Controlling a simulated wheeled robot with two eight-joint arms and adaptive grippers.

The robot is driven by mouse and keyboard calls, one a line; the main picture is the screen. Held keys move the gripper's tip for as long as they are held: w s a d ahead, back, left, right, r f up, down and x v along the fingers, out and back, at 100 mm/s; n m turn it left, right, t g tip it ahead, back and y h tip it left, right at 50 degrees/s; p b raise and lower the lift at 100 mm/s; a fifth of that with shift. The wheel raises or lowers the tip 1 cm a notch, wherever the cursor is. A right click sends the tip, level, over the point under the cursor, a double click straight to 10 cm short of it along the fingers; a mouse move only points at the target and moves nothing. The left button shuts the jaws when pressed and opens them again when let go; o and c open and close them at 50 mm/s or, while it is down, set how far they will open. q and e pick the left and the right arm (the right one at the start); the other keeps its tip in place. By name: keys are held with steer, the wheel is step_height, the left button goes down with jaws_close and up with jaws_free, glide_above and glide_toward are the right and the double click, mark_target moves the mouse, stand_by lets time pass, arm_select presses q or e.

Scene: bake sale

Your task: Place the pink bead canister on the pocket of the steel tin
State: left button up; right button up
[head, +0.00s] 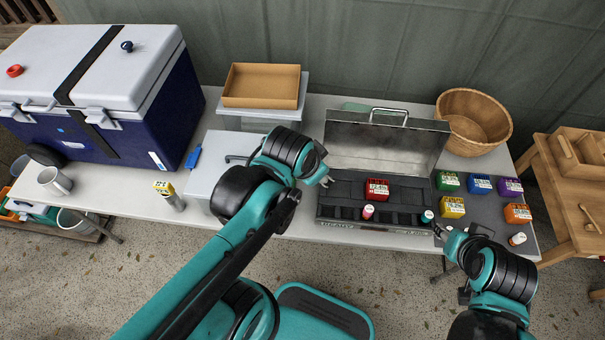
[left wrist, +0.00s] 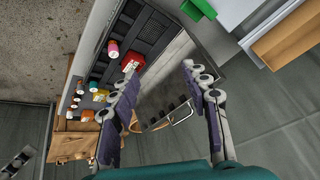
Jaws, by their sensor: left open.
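The steel tin (head: 335,215) stands on the table with its lid raised at the back and dark compartments inside. It also shows in the left wrist view (left wrist: 150,28). The pink bead canister (head: 368,211) stands in the tin's front row, and in the left wrist view (left wrist: 113,49) it is beside a red box. My left gripper (head: 326,178) is open and empty, above the tin's left end; its fingers are spread in the wrist view (left wrist: 163,80). My right gripper (head: 437,229) is at the tin's front right corner, against or very near a teal-topped canister (head: 427,216); its grip is unclear.
A red box (head: 377,189) sits inside the tin. Several coloured boxes, including a yellow one (head: 452,207), and a red-and-white canister (head: 517,239) are right of it. A wicker basket (head: 475,115) stands behind. A cardboard tray (head: 261,86) and blue cooler (head: 150,125) are left.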

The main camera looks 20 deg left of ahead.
arm_select(q)
steer(key=s+n, duration=0.1)
steer(key=s+a+n+t, duration=0.1)
steer(key=n, duration=0.1)
steer(key=s+a+n, duration=0.1)
steer(key=shift+a+r+n, duration=0.1)
steer(key=shift+a+n, duration=0.15)
steer(key=shift+n, duration=0.15)
stand_by(0.9)
